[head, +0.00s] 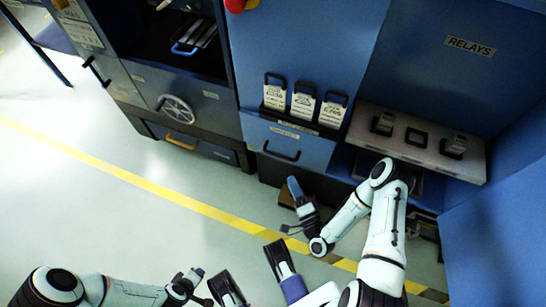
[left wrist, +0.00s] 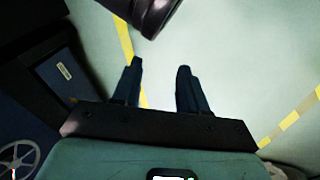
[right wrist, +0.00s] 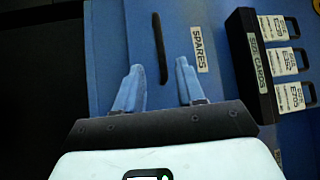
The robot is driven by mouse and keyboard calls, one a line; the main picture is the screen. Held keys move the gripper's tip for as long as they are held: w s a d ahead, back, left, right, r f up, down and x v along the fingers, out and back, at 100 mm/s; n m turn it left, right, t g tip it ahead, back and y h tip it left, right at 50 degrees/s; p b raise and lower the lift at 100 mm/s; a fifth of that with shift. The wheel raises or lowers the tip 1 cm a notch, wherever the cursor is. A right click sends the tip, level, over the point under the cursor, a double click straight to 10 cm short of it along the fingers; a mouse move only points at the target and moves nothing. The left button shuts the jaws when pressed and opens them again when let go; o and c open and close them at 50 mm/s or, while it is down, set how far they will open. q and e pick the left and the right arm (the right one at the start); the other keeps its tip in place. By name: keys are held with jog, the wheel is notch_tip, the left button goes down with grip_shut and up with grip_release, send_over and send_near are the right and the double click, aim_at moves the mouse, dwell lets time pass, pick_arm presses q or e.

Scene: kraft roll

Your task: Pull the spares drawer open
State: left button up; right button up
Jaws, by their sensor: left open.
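The spares drawer (head: 275,139) is a blue front below a row of labelled cards, with a dark bar handle (head: 282,152). It looks shut. In the right wrist view the handle (right wrist: 160,48) stands out beside the "SPARES" label (right wrist: 199,50). My right gripper (head: 293,187) is in front of and below the drawer in the head view. In the right wrist view its fingers (right wrist: 158,72) are apart and empty, with the handle just beyond the tips and between their lines. My left gripper (head: 193,276) is low over the floor; its fingers (left wrist: 160,72) are open and empty.
Cards (head: 303,105) stand in a dark holder above the drawer. A grey shelf (head: 415,147) juts out at the right under the "RELAYS" label. A handwheel (head: 175,108) and a lower drawer with a yellow handle (head: 181,142) are at left.

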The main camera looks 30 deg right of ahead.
aim_at(278, 155)
jog(key=w, duration=0.4)
jog(key=w+r+b, duration=0.1)
jog(key=w, duration=0.3)
jog(key=w+b, duration=0.1)
jog(key=w, duration=0.3)
jog(key=shift+d+r, duration=0.3)
jog(key=shift+d, duration=0.1)
pick_arm(q)
jog(key=shift+g, duration=0.6)
jog(key=s+f, duration=0.3)
jog(key=shift+s+a+f, duration=0.15)
jog(key=shift+a+f, duration=0.2)
jog(key=shift+f, duration=0.05)
pick_arm(e)
jog(key=shift+s, duration=0.1)
grip_shut()
